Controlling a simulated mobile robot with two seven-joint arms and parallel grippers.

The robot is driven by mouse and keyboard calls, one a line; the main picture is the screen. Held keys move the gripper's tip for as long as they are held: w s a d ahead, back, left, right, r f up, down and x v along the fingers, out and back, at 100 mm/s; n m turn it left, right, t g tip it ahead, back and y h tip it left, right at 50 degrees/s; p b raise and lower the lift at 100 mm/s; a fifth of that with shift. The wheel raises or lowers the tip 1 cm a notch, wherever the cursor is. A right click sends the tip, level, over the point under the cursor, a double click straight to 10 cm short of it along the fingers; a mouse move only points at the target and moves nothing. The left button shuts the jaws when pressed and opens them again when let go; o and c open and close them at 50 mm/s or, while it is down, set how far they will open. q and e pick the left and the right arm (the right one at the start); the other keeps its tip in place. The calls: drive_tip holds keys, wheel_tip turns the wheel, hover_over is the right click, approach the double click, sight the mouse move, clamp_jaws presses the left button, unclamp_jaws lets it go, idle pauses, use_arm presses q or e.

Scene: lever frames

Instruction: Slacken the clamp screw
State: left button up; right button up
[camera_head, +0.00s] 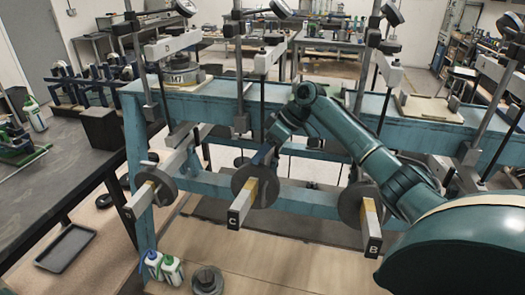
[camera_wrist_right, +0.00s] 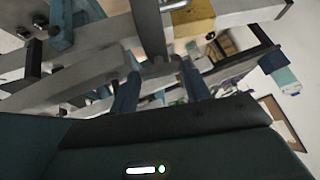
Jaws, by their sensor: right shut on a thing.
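Three lever beams stick out of a blue frame (camera_head: 220,184), each with a grey disc weight. My right gripper (camera_head: 264,156) is at the top of the middle disc, coming from behind and above. In the wrist view its two fingers (camera_wrist_right: 160,88) are shut on a small grey part (camera_wrist_right: 158,70), apparently the clamp screw, by the disc's edge (camera_wrist_right: 148,25). The screw is hidden in the head view.
Upright rods and dial gauges (camera_head: 392,14) rise along the frame close to my right arm. A dark bench (camera_head: 60,180) stands at left. White bottles (camera_head: 172,270) and a round weight (camera_head: 207,281) are on the low board. A tray (camera_head: 65,248) lies at lower left.

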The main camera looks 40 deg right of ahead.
drive_tip(key=o, duration=1)
drive_tip(key=shift+s+d+r, duration=0.15)
drive_tip(key=shift+d+r, duration=0.05)
drive_tip(key=shift+r, duration=0.1)
use_arm(q)
drive_tip(key=shift+d+f+b, duration=0.1)
drive_tip(key=shift+f+b, duration=0.05)
drive_tip(key=shift+b, duration=0.55)
use_arm(e)
drive_tip(key=v, duration=0.6)
drive_tip(key=shift+r, duration=0.35)
use_arm(q)
drive_tip(key=shift+f, duration=0.1)
use_arm(e)
drive_tip(key=shift+d, duration=0.15)
use_arm(q)
drive_tip(key=shift+s, duration=0.1)
use_arm(e)
drive_tip(key=shift+s+f, duration=0.1)
